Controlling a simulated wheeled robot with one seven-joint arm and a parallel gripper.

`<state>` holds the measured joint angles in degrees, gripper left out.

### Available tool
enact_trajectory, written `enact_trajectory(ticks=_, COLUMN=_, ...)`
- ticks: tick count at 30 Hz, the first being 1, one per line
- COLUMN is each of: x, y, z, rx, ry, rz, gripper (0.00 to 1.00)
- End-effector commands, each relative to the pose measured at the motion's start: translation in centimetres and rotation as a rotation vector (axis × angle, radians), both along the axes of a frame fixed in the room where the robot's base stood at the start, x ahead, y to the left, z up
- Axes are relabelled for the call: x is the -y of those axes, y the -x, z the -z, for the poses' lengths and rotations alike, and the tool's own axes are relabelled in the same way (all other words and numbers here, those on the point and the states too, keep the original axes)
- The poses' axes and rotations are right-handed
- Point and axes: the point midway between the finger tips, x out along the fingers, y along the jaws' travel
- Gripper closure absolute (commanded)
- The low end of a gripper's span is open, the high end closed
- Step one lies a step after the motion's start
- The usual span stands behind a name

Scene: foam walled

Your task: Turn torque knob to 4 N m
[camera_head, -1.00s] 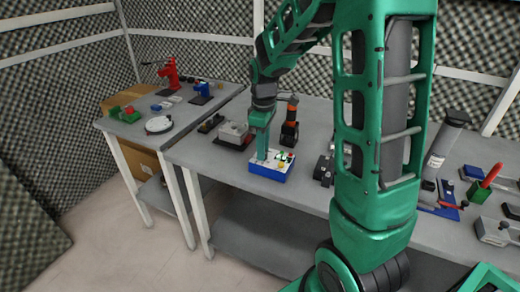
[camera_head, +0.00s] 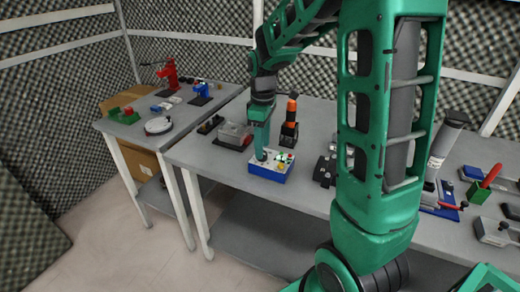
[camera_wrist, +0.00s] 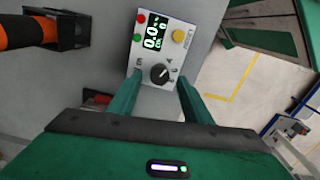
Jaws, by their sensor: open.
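The torque control box (camera_head: 268,172) is white-topped with a blue body and stands near the front edge of the middle bench. In the wrist view the box face (camera_wrist: 148,56) shows a lit green digital display (camera_wrist: 152,35), whose digits look like zeros, and a dark round torque knob (camera_wrist: 159,73) with a light pointer mark. Numbers around the knob are too small to read surely. My gripper (camera_wrist: 158,92) is open, with its two green fingers on either side of the knob and apart from it. In the head view my gripper (camera_head: 261,155) points down over the box.
An orange and black tool (camera_head: 290,122) stands behind the box, and a grey device (camera_head: 235,134) lies to its left. Black blocks (camera_head: 325,170) stand to the right. A red-handled tool (camera_head: 489,176) lies farther right. Bare bench lies in front of the box.

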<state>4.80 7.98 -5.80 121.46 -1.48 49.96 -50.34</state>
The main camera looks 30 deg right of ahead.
Motion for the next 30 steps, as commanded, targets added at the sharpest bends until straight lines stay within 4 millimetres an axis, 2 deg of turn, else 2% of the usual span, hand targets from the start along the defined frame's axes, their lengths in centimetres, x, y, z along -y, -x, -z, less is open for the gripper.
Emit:
enact_trajectory(ticks=6, x=0.0, y=-0.1, z=-4.3, rx=0.005, ry=0.001, rz=0.0, gripper=0.55)
enact_trajectory(ticks=13, x=0.0, y=-0.1, z=-7.6, rx=0.003, ry=0.0, rz=-0.001, gripper=0.55)
enact_trajectory(ticks=18, x=0.0, y=0.0, z=-8.5, rx=0.001, ry=-0.001, rz=-0.001, gripper=0.55)
enact_trajectory(ticks=30, x=0.0, y=0.0, z=-8.5, rx=0.0, ry=0.0, rz=-0.001, gripper=0.55)
